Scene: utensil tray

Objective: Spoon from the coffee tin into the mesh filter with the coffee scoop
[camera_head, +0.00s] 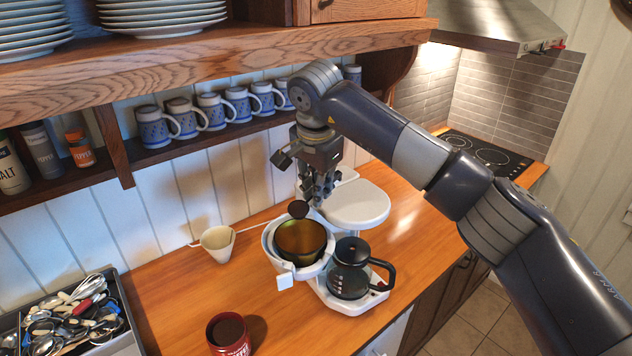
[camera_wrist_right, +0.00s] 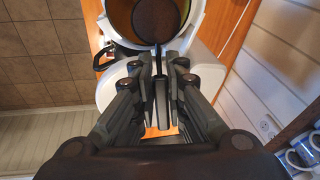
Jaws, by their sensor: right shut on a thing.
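My right gripper (camera_head: 317,190) is shut on the handle of the dark coffee scoop (camera_head: 298,209). In the right wrist view the scoop's round bowl (camera_wrist_right: 156,20) lies beyond the fingertips (camera_wrist_right: 160,78), over the filter opening; its contents are too dark to tell. The gold mesh filter (camera_head: 301,241) sits in the white swung-out basket of the coffee maker (camera_head: 355,204); part of it also shows in the right wrist view (camera_wrist_right: 123,20). The red coffee tin (camera_head: 229,340), open with dark coffee inside, stands at the front of the counter. My left gripper is not in view.
A glass carafe (camera_head: 348,272) stands on the coffee maker's base. A pale paper filter cone (camera_head: 217,243) is left of the basket. A utensil tray (camera_head: 127,343) is at lower left. Mugs (camera_head: 211,108) line the shelf above. Counter between tin and basket is clear.

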